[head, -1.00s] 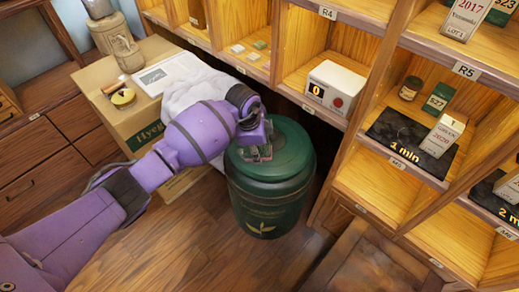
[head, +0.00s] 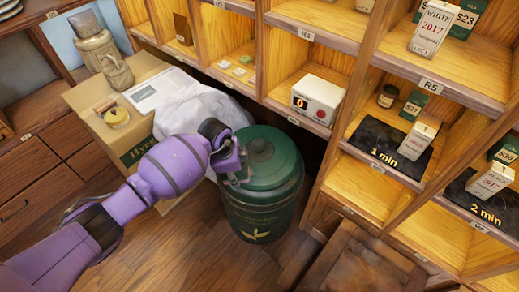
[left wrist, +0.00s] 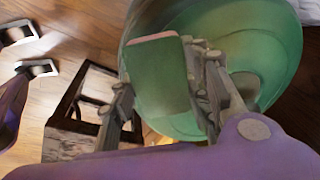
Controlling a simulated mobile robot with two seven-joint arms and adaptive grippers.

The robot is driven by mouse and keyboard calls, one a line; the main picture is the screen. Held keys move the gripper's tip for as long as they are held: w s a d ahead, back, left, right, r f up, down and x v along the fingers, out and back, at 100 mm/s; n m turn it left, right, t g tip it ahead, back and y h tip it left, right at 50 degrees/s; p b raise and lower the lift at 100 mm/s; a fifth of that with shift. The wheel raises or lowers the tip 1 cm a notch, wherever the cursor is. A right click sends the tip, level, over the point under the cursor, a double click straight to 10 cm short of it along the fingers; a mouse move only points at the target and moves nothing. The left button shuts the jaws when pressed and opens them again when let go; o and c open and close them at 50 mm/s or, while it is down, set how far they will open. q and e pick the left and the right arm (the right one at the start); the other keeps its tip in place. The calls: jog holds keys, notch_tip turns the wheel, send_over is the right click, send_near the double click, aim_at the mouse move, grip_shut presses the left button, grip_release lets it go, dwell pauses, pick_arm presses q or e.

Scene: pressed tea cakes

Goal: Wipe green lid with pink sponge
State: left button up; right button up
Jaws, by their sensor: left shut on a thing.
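The green lid (head: 272,160) tops a dark green canister (head: 262,212) standing on the floor, with a round knob in its middle. My left gripper (head: 236,170) is at the lid's left edge in the head view. In the left wrist view, the left gripper (left wrist: 165,90) is shut on the pink sponge (left wrist: 152,39), which shows a pink edge and a green face. The sponge lies over the lid (left wrist: 275,40); whether it presses on it I cannot tell. My right gripper (left wrist: 29,50) shows at the left of that view, its fingertips apart and empty.
A cardboard box (head: 132,122) with a white cloth bag (head: 200,112) stands left of the canister. A shelf unit with a timer box (head: 318,98) and black mats (head: 390,140) is behind and right. A wooden stool-like piece (head: 350,258) is at front right.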

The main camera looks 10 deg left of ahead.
pick_arm(q)
jog(key=shift+w+a+f, duration=0.2)
jog(key=shift+w+a, duration=0.2)
jog(key=shift+a, duration=0.25)
jog(key=shift+w+d+r+b, duration=0.2)
jog(key=shift+w+d, duration=0.25)
jog(key=shift+w, duration=0.2)
jog(key=shift+w+d+r+b, duration=0.15)
jog(key=shift+w+d, duration=0.25)
jog(key=shift+w, duration=0.25)
jog(key=shift+w+d+r+b, duration=0.2)
jog(key=shift+w+d, duration=0.25)
jog(key=shift+w, duration=0.2)
jog(key=shift+w+d+r+b, duration=0.15)
jog(key=shift+w+d, duration=0.25)
jog(key=shift+w, duration=0.2)
pick_arm(e)
jog(key=shift+s+f, duration=0.4)
jog(key=shift+f, duration=0.35)
